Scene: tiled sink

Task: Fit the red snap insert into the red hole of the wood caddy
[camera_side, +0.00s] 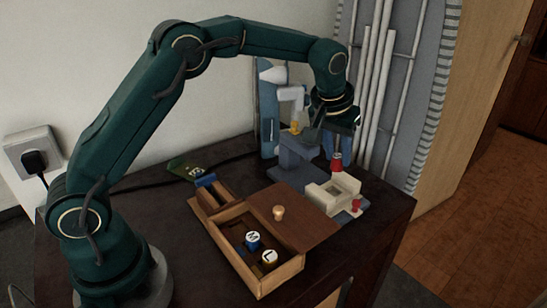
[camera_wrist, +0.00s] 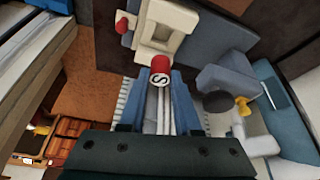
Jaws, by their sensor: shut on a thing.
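The red snap insert (camera_side: 337,160) is a small red cylinder; its white end marked S faces the camera in the wrist view (camera_wrist: 160,73). My gripper (camera_wrist: 160,76) is shut on it, one blue finger on each side. In the side view my gripper (camera_side: 337,145) points down and holds the insert in the air above and behind a cream block. The wood caddy (camera_side: 225,250) is an open-topped wooden box left of the gripper. It holds a blue insert marked M (camera_side: 253,238) and a yellow one marked L (camera_side: 269,257). I cannot make out a red hole.
A blue-grey fixture (camera_side: 296,150) with a yellow knob stands behind. A green board (camera_side: 188,167) lies at the back left. The table's right edge is close.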

